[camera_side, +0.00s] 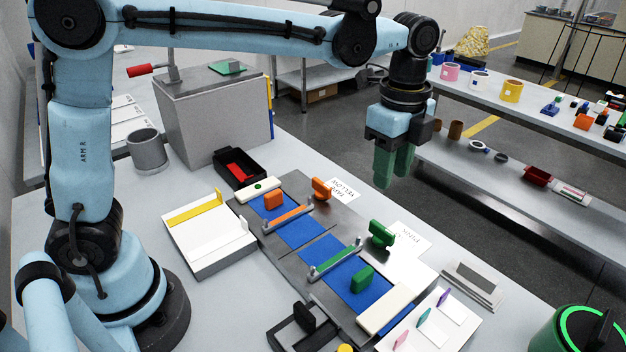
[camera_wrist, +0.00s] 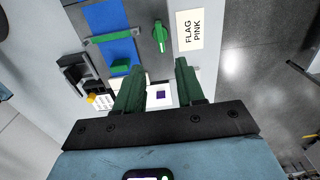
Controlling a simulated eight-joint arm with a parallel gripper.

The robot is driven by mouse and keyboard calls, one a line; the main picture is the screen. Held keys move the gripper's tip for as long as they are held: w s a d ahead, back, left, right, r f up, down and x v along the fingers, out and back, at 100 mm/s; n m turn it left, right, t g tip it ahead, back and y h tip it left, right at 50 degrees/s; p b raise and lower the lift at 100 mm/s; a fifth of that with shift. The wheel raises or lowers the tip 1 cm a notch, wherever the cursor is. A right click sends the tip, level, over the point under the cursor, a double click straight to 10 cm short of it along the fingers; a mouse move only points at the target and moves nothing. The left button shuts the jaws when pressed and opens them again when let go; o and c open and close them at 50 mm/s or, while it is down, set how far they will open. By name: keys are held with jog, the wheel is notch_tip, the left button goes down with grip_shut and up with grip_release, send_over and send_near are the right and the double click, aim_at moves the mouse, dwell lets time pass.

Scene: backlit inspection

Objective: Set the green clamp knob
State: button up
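The fingers (camera_wrist: 156,78) are open and empty.
An orange knob (camera_side: 321,188), orange bar (camera_side: 287,218) and orange block (camera_side: 273,200) are farther back on the fixture. A white tray (camera_side: 185,240) is left, a grey box (camera_side: 215,120) behind. Small coloured flags stand at the front.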

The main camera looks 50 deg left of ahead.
aim_at(383, 227)
notch_tip(383, 227, down, 12)
jog(key=shift+f, duration=0.1)
dwell(0.5)
grip_shut()
